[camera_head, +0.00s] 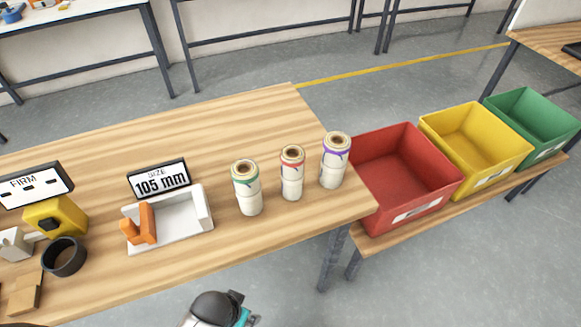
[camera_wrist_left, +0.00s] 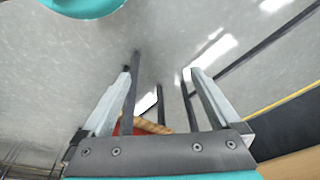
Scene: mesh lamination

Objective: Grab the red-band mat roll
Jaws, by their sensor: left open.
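The red-band mat roll (camera_head: 292,173) stands upright on the wooden table, a white roll with a red band near its top. It is the middle of three similar rolls, between the green-band roll (camera_head: 247,187) on its left and the purple-band roll (camera_head: 335,160) on its right. My left gripper (camera_wrist_left: 158,75) shows in the left wrist view with its two fingers apart and nothing between the tips. No mat roll is clear in that view. My right gripper is not in view.
A white holder with an orange piece (camera_head: 168,218) and a "105 mm" sign (camera_head: 159,180) stand left of the rolls. Red (camera_head: 405,178), yellow (camera_head: 476,143) and green (camera_head: 531,120) bins sit on a bench right of the table (camera_head: 265,112).

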